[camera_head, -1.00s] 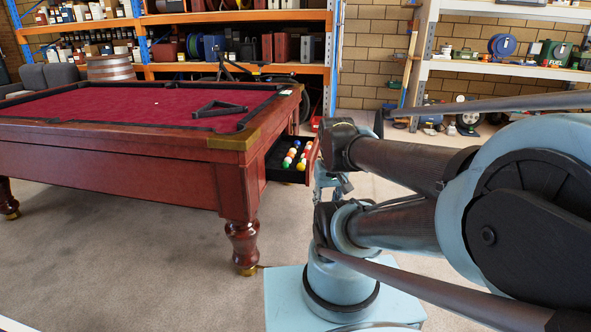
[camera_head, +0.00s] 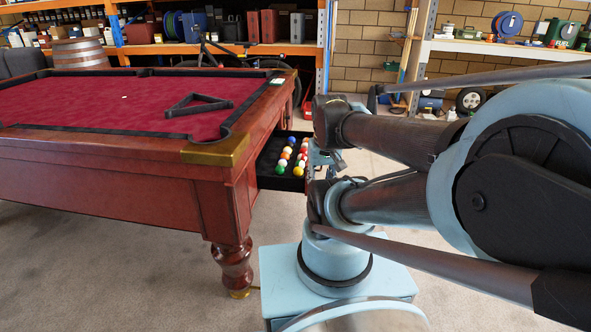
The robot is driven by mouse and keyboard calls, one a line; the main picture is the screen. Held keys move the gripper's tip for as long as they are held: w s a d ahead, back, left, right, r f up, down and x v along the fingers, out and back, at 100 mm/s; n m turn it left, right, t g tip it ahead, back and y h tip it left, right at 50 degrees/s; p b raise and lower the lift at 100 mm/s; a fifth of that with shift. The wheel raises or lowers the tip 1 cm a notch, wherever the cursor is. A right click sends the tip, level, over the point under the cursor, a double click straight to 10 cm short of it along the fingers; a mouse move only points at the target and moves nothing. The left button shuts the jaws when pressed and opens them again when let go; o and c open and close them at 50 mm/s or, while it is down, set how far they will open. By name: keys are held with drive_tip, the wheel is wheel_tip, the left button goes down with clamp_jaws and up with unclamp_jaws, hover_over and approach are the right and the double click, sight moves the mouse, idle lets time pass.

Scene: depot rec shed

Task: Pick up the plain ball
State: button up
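A small plain white ball (camera_head: 124,97) lies on the red cloth of the pool table (camera_head: 130,160). A drawer (camera_head: 270,180) at the table's right end is open and holds two rows of coloured balls (camera_head: 293,157). They are too small to tell which are plain; a green one (camera_head: 280,169) and a yellow one (camera_head: 298,171) are nearest. My arm fills the right of the view. A pale blue and dark part at its far end, probably my gripper (camera_head: 325,158), shows just right of the drawer, partly covered by my arm links. Its fingers cannot be made out.
A black triangle rack (camera_head: 198,105) lies on the cloth. The table's thick leg (camera_head: 232,268) stands close left of my base. Shelves (camera_head: 480,50) and a brick wall stand behind. A barrel (camera_head: 78,53) is at the back left. Grey floor is clear at the front left.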

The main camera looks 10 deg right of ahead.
drive_tip(key=shift+w+d, duration=0.1)
drive_tip(key=shift+w, duration=0.35)
